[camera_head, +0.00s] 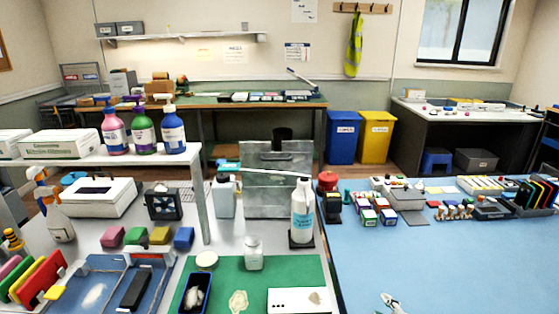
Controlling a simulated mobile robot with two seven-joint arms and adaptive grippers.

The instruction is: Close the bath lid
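No part is clearly marked as the bath. A grey metal box-like unit (277,182) with a flat, upright front face stands at the back of the middle bench; a dark cylinder (283,135) shows above it. A low white box (98,197) with a dark rectangle on its top sits on the left bench. I cannot tell which of these is the bath, or how its lid stands. Part of my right gripper (391,303) shows at the bottom edge over the blue mat, away from both; its opening is unclear. My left gripper is out of view.
A white bottle (302,212) and a pale canister (224,197) stand near the metal unit.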

